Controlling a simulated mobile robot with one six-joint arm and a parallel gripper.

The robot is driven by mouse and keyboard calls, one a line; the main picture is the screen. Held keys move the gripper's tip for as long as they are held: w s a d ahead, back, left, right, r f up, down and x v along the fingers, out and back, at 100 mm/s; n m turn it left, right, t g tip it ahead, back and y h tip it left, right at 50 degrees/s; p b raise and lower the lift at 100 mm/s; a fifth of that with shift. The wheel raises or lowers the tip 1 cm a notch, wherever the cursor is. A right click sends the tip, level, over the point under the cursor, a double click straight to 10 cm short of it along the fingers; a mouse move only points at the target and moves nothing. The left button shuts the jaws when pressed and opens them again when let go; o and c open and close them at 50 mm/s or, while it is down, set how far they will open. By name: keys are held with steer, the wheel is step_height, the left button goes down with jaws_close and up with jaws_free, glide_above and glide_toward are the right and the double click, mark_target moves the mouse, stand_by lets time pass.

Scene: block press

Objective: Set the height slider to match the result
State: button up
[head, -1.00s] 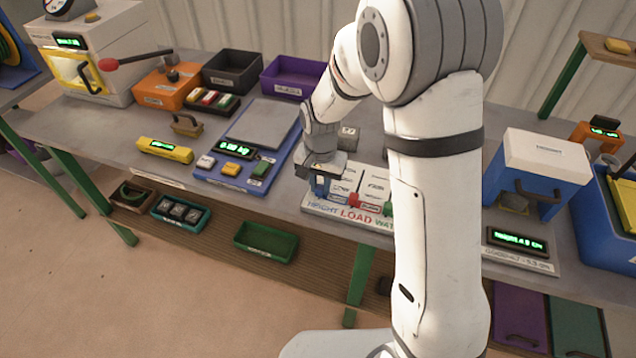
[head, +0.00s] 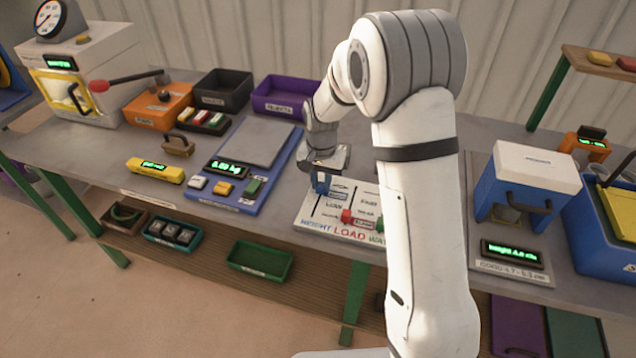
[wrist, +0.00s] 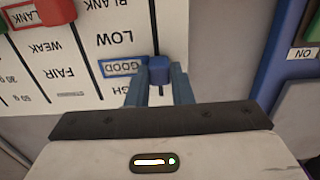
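The white slider board (head: 316,214) carries HEIGHT, LOAD and WATER columns. My gripper (wrist: 159,75) is over the height column, one finger on each side of the blue knob of the height slider (wrist: 159,70), and looks closed on it. The slider's blue frame surrounds the word GOOD, between LOW and a partly hidden HIGH. In the head view the blue knob (head: 321,182) is under my gripper. The gauge display (head: 512,252) on the blue-and-white press (head: 522,190) appears to read height 4.8 cm; its plate appears to say GOOD 4.7 - 5.3 cm.
The red load slider (head: 347,216) frames BLANK; a green slider (wrist: 3,103) shows at the wrist view's left edge. A blue scale (head: 262,145) stands left of the board. My arm hides part of the board's right side in the head view.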

mark_target(321, 184)
steer(key=o, duration=0.5)
steer(key=shift+c, duration=0.2)
step_height(321, 184, up, 7)
steer(key=shift+b, duration=0.35)
steer(key=shift+r, duration=0.4)
steer(key=shift+s+d+r, duration=0.1)
steer(key=shift+s+r, duration=0.05)
steer(key=shift+r, duration=0.1)
steer(key=s+d+r+n+t, duration=0.1)
steer(key=s+d+r, duration=0.25)
steer(key=s, duration=0.25)
steer(key=s+d+r+n, duration=0.1)
steer(key=s+d+r, duration=0.2)
steer(key=s+r, duration=0.15)
steer(key=s+d+n+t, duration=0.1)
steer(key=s+d, duration=0.1)
steer(key=s, duration=0.5)
steer(key=s+d+n, duration=0.1)
steer(key=s+d, duration=0.1)
steer(key=s, duration=0.6)
steer(key=shift+s+d+t, duration=0.25)
steer(key=shift+s+t, duration=0.05)
steer(key=shift+t, duration=0.1)
